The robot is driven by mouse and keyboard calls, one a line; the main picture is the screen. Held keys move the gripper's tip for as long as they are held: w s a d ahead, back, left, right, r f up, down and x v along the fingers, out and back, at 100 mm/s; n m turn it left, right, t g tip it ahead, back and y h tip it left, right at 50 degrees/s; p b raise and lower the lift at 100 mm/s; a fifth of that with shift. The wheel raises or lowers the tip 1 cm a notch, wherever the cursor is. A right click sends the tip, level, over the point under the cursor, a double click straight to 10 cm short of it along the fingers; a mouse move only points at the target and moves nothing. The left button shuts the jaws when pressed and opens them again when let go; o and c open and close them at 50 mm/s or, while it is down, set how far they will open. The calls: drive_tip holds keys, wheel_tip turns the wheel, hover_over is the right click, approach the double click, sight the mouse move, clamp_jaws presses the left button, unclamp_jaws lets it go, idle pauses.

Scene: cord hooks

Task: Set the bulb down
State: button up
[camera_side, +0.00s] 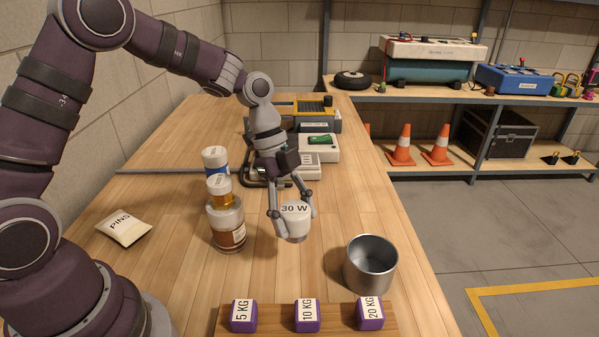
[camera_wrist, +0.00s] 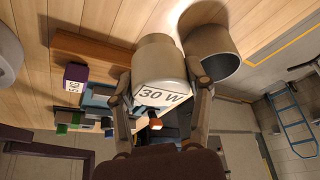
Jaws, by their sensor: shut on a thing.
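The bulb (camera_side: 294,216) is a pale, rounded piece marked "30 W". My gripper (camera_side: 292,213) is shut on it, with one finger on each side. In the side view it is over the wooden bench (camera_side: 165,260), between the bottle and the metal cup. Whether its underside touches the bench cannot be told. In the wrist view the bulb (camera_wrist: 160,75) fills the space between the fingers (camera_wrist: 162,92), its label towards the camera.
A metal cup (camera_side: 370,266) stands to the right. A brown bottle (camera_side: 227,225) and a blue-banded container (camera_side: 215,160) stand left. A wooden strip with purple weights (camera_side: 307,316) lies in front. A PINS packet (camera_side: 123,226) lies far left. Devices (camera_side: 318,148) stand behind.

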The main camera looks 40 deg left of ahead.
wheel_tip(320, 180, down, 8)
drive_tip(key=shift+f, duration=0.1)
drive_tip(key=shift+f, duration=0.1)
drive_tip(key=o, duration=1.2)
drive_tip(key=v, duration=1.2)
drive_tip(key=shift+s+a+r+n+t+y, duration=0.15)
drive_tip(key=shift+s+r+n+t+y, duration=0.7)
drive_tip(key=shift+s+r+n, duration=1.5)
drive_tip(key=shift+s+a+r+n+t+y, duration=0.35)
drive_tip(key=shift+s+n+t+y, duration=0.9)
drive_tip(key=shift+n, duration=2.4)
drive_tip(key=shift+s+r+n+t+y, duration=0.2)
drive_tip(key=shift+s+r+n+t, duration=0.5)
drive_tip(key=shift+s+r+n, duration=1.4)
